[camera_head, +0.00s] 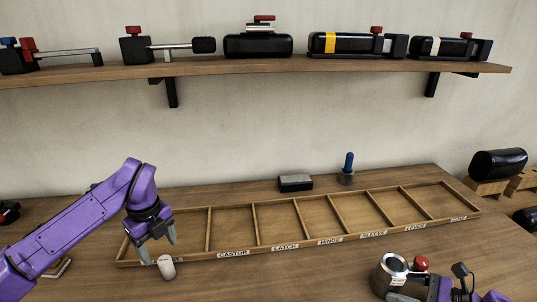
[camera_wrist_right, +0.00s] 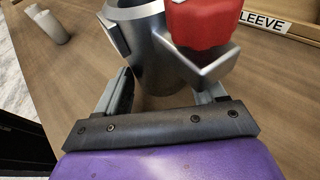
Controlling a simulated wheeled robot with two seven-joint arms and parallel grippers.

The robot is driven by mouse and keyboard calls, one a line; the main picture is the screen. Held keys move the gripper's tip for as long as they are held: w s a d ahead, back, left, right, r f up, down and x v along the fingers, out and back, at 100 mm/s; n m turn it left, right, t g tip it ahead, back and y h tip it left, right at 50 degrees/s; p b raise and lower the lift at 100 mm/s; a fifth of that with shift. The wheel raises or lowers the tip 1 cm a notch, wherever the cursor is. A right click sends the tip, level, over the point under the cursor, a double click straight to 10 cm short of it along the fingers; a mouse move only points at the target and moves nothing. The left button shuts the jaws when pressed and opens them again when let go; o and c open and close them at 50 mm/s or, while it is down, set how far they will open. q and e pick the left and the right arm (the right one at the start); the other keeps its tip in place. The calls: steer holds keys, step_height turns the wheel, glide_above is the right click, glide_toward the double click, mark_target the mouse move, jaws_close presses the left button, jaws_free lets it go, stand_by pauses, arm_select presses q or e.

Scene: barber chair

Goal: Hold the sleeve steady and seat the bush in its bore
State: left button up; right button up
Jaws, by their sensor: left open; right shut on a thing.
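The sleeve (camera_head: 381,281) is a grey metal cylinder with a dark open bore facing up, at the lower right in the head view. In the right wrist view the sleeve (camera_wrist_right: 152,55) stands between my fingers, with a red knob (camera_wrist_right: 203,22) on its side bracket. My right gripper (camera_wrist_right: 165,92) is shut on the sleeve.
A labelled wooden compartment tray (camera_head: 262,245) lies along the table behind both grippers; its compartments look empty. A dark block (camera_head: 295,183) and a blue-handled tool (camera_head: 348,168) stand behind it. A shelf (camera_head: 250,66) with several clamp devices hangs above. The table between the bush and sleeve is clear.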

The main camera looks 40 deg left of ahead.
mark_target(164, 260)
arm_select(q)
step_height(164, 260, down, 6)
steer(key=shift+w+a+r, duration=0.1)
steer(key=shift+w+r, duration=0.05)
steer(key=shift+r, duration=0.1)
steer(key=c, duration=1.2)
step_height(164, 260, up, 10)
steer(key=shift+r, duration=0.1)
steer(key=shift+c, duration=0.2)
